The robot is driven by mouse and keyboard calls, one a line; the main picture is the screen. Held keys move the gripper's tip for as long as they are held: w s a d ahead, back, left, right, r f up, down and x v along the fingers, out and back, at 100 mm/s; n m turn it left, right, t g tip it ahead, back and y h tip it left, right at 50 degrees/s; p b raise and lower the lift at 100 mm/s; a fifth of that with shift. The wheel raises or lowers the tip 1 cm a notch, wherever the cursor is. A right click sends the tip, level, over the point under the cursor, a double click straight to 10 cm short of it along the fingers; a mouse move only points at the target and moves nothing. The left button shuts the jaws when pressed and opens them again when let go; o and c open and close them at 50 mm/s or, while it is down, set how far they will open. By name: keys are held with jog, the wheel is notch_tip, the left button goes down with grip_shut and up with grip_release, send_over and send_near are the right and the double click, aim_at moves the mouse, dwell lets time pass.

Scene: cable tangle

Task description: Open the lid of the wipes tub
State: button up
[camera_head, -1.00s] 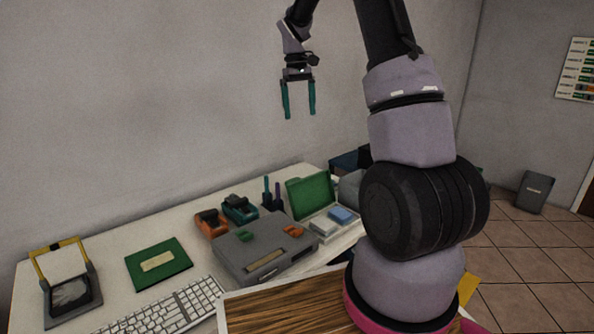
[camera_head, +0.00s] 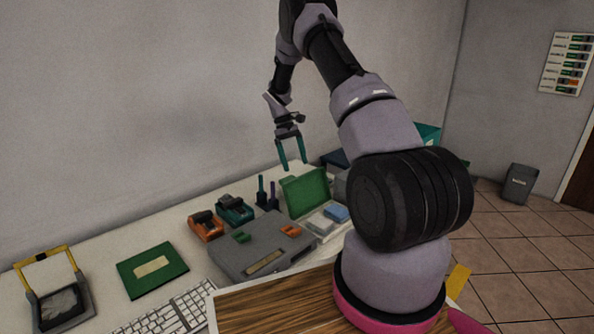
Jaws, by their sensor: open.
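I cannot tell for sure which thing is the wipes tub. A box with its green lid (camera_head: 305,192) standing up and open is right of centre on the table; blue (camera_head: 336,213) and whitish (camera_head: 320,224) blocks lie in its tray. A grey rounded thing (camera_head: 341,186) just right of that lid is mostly hidden behind my arm. My gripper (camera_head: 293,166) is open and empty, with its teal fingers pointing down. In the picture its tips are just above the green lid's upper edge; I see no contact.
A grey case (camera_head: 262,247) with green and orange latches is in front. Orange (camera_head: 206,226) and teal (camera_head: 235,210) devices and dark upright tools (camera_head: 262,191) stand behind it. A green folder (camera_head: 152,269), keyboard (camera_head: 170,312) and yellow-framed device (camera_head: 62,300) are left. A wall is behind.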

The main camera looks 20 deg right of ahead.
jog(key=x, duration=0.3)
jog(key=shift+s+f, duration=0.1)
jog(key=shift+f, duration=0.1)
